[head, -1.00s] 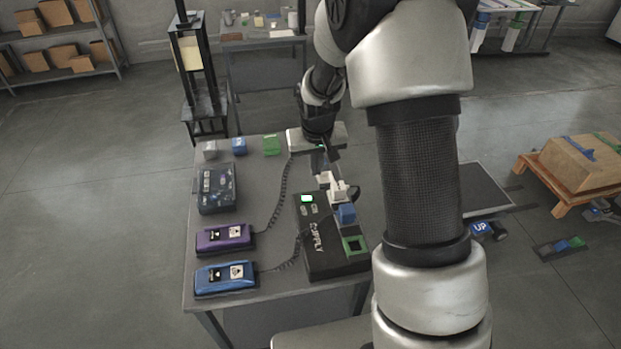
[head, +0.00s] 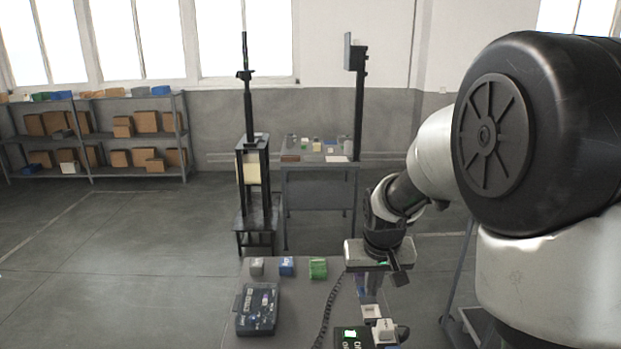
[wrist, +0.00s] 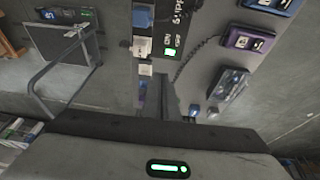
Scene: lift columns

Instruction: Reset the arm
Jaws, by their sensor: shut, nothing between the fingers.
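My gripper (head: 398,273) is in the head view, pointing down above the right side of the grey table (head: 294,292). Its fingers are shut, with nothing between them. In the wrist view its wide pale housing (wrist: 110,158) with a green light fills the bottom. Below the gripper stand small white parts (head: 384,330) and a black box with a green screen (head: 350,334), lettered in the wrist view (wrist: 170,30). The gripper looks apart from them. My arm's large links cover the right of the head view.
A dark case (head: 257,309) and grey, blue and green blocks (head: 318,268) sit on the table. The wrist view shows a purple device (wrist: 248,38) and a coiled cable. Behind stand a black lift column (head: 247,110), another table (head: 318,165) and shelves (head: 92,140). Floor at left is clear.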

